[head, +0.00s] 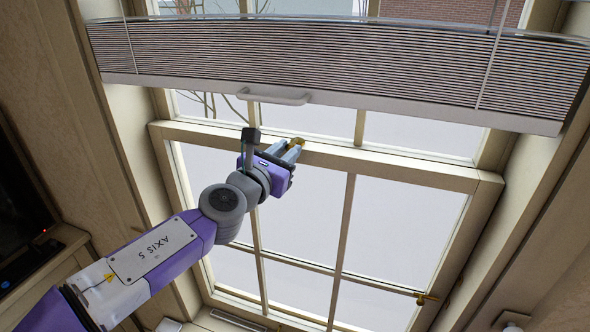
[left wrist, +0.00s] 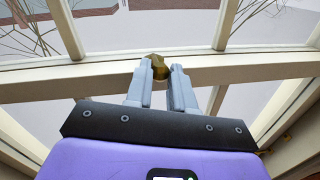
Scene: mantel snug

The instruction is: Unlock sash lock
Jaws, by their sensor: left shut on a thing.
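The brass sash lock (head: 297,142) sits on the meeting rail (head: 340,157) of the sash window. My left gripper (head: 292,150) reaches up to it from the left and is shut on part of it. In the left wrist view, the lock (left wrist: 159,68) shows as a dark brass piece at the fingertips of the left gripper (left wrist: 160,75). The fingers hide part of the lock, so I cannot tell its lever position. My right gripper is not in view.
A pleated blind (head: 330,60) with a light handle (head: 274,96) hangs above the rail, close over the arm. A small brass fitting (head: 425,299) is at the window's lower right. A dark screen (head: 20,215) stands at the far left.

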